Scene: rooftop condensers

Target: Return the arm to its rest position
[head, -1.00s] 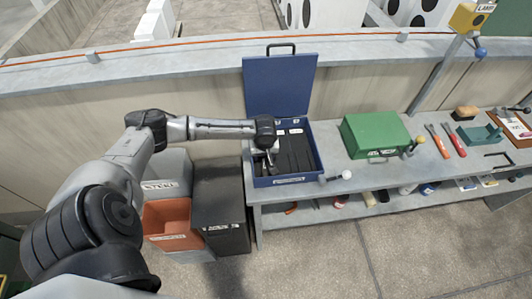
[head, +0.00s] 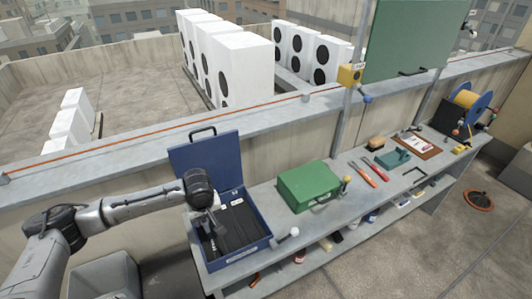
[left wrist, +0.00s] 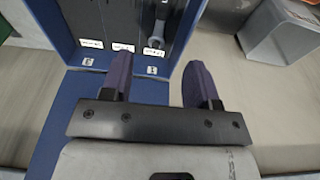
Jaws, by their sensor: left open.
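My left arm (head: 125,205) comes in from the left in the head view. Its gripper (head: 212,232) is over the left part of the open blue case (head: 262,246). In the left wrist view the two purple fingers (left wrist: 160,88) are apart with nothing between them. The case (left wrist: 62,110) lies beyond the fingers there, with labelled dark compartments and a grey tool in one of them. My right gripper is in neither view.
The case stands on a grey workbench (head: 330,208) with its lid up. A concrete parapet (head: 110,150) runs behind.

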